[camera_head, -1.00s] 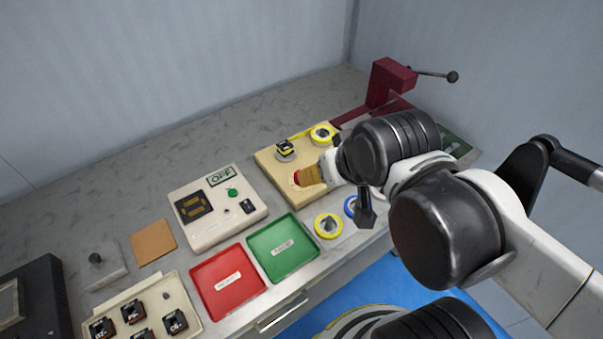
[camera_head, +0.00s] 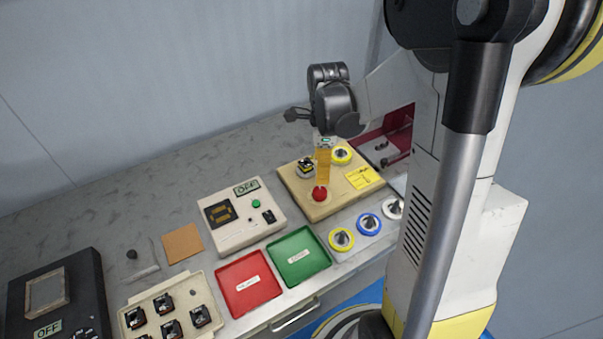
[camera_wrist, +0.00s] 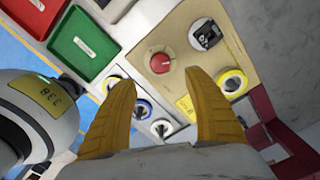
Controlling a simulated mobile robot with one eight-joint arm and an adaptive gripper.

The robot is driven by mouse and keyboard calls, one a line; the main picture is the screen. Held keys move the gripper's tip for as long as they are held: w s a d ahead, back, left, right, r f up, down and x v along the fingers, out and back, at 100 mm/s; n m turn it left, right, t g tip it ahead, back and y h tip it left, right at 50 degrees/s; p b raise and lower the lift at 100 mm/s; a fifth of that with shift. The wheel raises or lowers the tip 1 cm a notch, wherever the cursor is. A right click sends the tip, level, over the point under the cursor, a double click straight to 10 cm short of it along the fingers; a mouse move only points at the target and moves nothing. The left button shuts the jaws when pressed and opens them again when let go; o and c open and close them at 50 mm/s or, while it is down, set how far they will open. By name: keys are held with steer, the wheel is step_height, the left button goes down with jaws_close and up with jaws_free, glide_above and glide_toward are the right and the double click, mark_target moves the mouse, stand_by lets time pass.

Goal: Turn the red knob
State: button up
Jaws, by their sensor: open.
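The red knob (camera_head: 320,193) sits on top of the tan winder board (camera_head: 343,203). In the wrist view the red knob (camera_wrist: 160,63) shows a pale line on its top and lies beyond the fingertips, a little left of the middle of the gap. My gripper (camera_head: 322,180) points down at the board, with its yellow fingers just behind and above the knob in the head view. In the wrist view my gripper (camera_wrist: 165,95) is open and empty, its two fingers wide apart. I see no contact with the knob.
A black component (camera_head: 306,166) and a yellow spool (camera_head: 341,155) stand on the board near the knob. Yellow, blue and white spools lie in front of it (camera_head: 369,224). Green (camera_head: 300,257) and red (camera_head: 248,284) trays and a white OFF box (camera_head: 242,221) are to the left.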

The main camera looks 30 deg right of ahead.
mark_target(320, 191)
step_height(320, 191, down, 10)
steer(key=b, duration=0.4)
steer(key=shift+f, duration=0.25)
steer(key=c, duration=1.2)
